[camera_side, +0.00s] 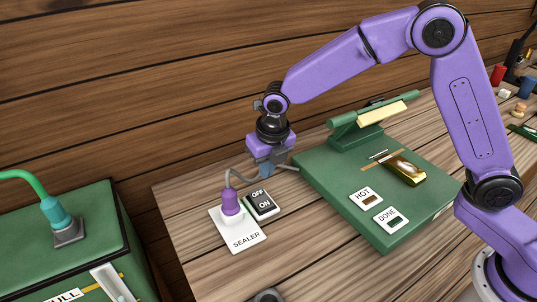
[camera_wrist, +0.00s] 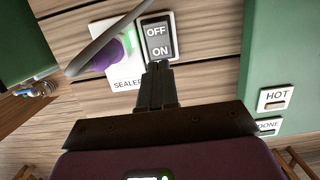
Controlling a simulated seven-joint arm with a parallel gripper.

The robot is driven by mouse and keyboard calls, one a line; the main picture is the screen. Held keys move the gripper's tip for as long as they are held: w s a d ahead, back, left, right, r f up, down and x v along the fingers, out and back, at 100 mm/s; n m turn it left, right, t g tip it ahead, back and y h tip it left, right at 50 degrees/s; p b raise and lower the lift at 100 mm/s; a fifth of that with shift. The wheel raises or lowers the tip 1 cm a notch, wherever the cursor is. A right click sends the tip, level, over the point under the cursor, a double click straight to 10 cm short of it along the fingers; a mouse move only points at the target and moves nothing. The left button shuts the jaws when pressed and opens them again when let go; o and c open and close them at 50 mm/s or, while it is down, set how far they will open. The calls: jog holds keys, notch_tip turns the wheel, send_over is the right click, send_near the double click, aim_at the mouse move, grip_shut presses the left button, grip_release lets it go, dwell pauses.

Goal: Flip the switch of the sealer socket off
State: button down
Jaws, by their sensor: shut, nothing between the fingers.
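The sealer socket is a white plate (camera_side: 240,238) marked SEALER on the wooden bench; the wrist view shows it too (camera_wrist: 126,82). Its black rocker switch (camera_side: 263,203) has OFF on the far half and ON on the near half. The switch shows at the top of the wrist view (camera_wrist: 158,35); which half is pressed in is hard to tell. A purple plug (camera_side: 231,203) with a grey cable sits in the socket beside the switch. My gripper (camera_side: 266,172) is shut and empty, above and behind the switch. In the wrist view its fingertips (camera_wrist: 159,66) appear just below the ON label.
The green sealer base (camera_side: 345,222) with HOT (camera_side: 366,198) and DONE (camera_side: 391,219) indicators lies to the right, a gold packet (camera_side: 403,170) on it. The grey cable (camera_side: 232,176) passes close to my gripper. A green box (camera_side: 100,235) stands at left.

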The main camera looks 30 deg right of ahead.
aim_at(259, 193)
jog(key=shift+v, duration=2.2)
jog(key=shift+w, duration=0.1)
jog(key=shift+w+r, duration=0.1)
jog(key=shift+w, duration=0.55)
jog(key=x, duration=1.4)
